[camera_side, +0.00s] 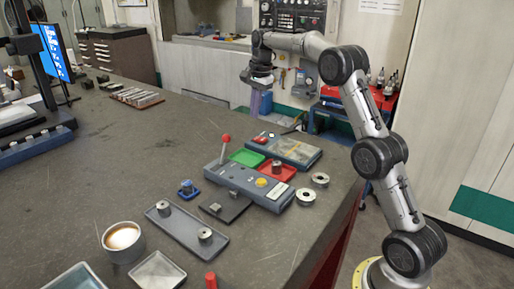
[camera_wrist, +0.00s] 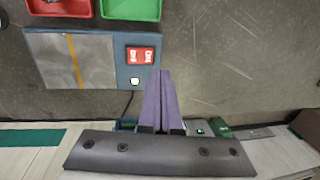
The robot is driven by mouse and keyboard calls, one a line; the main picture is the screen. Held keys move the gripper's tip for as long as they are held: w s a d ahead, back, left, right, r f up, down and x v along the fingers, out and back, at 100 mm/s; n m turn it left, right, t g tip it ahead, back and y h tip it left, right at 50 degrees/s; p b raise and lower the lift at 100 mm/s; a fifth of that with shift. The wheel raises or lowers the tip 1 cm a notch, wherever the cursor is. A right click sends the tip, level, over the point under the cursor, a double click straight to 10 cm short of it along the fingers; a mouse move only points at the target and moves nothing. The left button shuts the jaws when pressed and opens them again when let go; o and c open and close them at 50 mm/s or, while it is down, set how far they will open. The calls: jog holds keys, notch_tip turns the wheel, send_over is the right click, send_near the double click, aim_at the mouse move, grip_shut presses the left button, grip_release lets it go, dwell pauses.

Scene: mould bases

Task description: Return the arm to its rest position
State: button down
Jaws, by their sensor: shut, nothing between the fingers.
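My gripper (camera_side: 260,108) hangs from the raised arm at the far side of the bench, pointing down with its purple fingers shut and empty. In the wrist view its fingers (camera_wrist: 160,75) lie together, their tips near the edge of a blue-grey box (camera_wrist: 80,60) with a grey plate on top. That box also shows in the side view (camera_side: 305,152), below the gripper and to its right. The gripper seems to touch nothing.
The bench holds a blue-grey lever unit (camera_side: 230,177), a green tray (camera_side: 240,157), a red tray (camera_side: 290,170), a grey tray (camera_side: 185,233) with metal cylinders, loose metal rings (camera_side: 320,180) and a coffee cup (camera_side: 122,252). The bench's left middle (camera_side: 80,180) is clear.

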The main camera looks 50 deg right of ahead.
jog(key=s+a+r+n+t, duration=0.15)
jog(key=s+a+r, duration=0.25)
jog(key=a+r, duration=0.55)
jog(key=s+a+r+n+t, duration=0.1)
jog(key=s+a+r+n, duration=0.15)
jog(key=s, duration=0.25)
jog(key=s+a+r+n, duration=0.1)
jog(key=s+a+r, duration=0.25)
jog(key=s, duration=0.25)
jog(key=s+a+f+n+t, duration=0.1)
jog(key=s+a+f+n, duration=0.15)
jog(key=s, duration=0.45)
jog(key=s+a+f+n+t, duration=0.1)
jog(key=s+a+f+n, duration=0.15)
jog(key=s, duration=0.55)
jog(key=s+f+n, duration=0.6)
jog(key=f+n, duration=0.2)
jog(key=f, duration=0.2)
jog(key=shift+s+a+g, duration=0.3)
jog(key=shift+a+g, duration=0.05)
jog(key=shift+a, duration=0.05)
